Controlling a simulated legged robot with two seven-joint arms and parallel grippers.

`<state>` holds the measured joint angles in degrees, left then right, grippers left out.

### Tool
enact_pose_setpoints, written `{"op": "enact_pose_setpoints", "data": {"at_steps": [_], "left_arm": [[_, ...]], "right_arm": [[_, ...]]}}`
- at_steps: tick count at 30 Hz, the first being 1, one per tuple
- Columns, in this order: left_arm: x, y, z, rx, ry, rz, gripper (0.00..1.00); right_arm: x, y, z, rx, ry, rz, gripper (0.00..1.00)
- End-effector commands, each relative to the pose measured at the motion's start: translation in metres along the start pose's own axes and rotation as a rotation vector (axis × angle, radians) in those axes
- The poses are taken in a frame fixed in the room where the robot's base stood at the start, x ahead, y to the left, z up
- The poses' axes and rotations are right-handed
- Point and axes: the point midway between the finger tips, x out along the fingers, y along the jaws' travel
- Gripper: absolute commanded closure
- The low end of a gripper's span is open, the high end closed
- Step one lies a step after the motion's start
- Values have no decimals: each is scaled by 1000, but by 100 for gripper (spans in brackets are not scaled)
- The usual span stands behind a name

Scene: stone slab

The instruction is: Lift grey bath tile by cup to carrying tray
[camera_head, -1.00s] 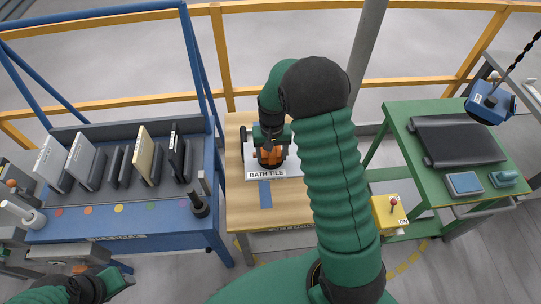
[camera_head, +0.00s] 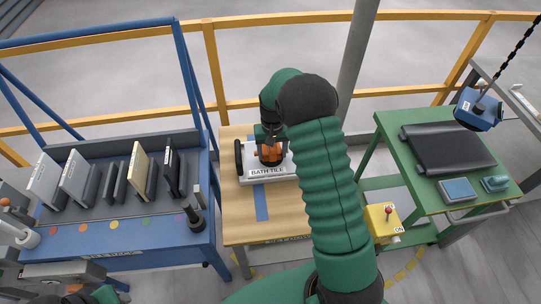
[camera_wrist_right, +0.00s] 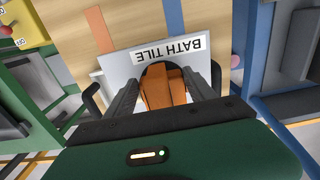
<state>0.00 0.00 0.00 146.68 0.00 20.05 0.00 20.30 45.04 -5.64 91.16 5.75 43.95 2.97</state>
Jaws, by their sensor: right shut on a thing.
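The pale grey slab labelled BATH TILE (camera_head: 268,172) is over the wooden table (camera_head: 240,225). The label also shows in the wrist view (camera_wrist_right: 167,50). An orange cup part (camera_wrist_right: 163,88) with a dark round base stands on the slab. My right gripper (camera_head: 269,146) points down and is shut on this orange part, one grey finger on each side. A black loop (camera_head: 239,158) is at the slab's left; another dark loop shows opposite in the wrist view. I cannot tell whether a separate tray is under the slab or whether there is a gap.
A blue bench (camera_head: 130,235) at left holds several upright slabs and a dark upright tool (camera_head: 193,218). A green table (camera_head: 415,165) at right carries a black mat (camera_head: 447,148) and a blue pad (camera_head: 458,189). A yellow switch box (camera_head: 382,222) and yellow rails are nearby.

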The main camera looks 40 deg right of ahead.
Motion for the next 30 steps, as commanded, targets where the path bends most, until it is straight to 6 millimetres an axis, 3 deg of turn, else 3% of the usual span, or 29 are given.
{"op": "enact_pose_setpoints", "data": {"at_steps": [6, 18, 30], "left_arm": [[-3, 0, -1, 0, 0, 0, 51], [-3, 0, -1, 0, 0, 0, 51], [-5, 0, -1, 0, 0, 0, 51]], "right_arm": [[-1, 12, -23, 2, 3, -1, 96], [-2, 14, -30, 0, 4, 0, 96], [-1, 34, -68, 1, 4, -1, 96]]}}
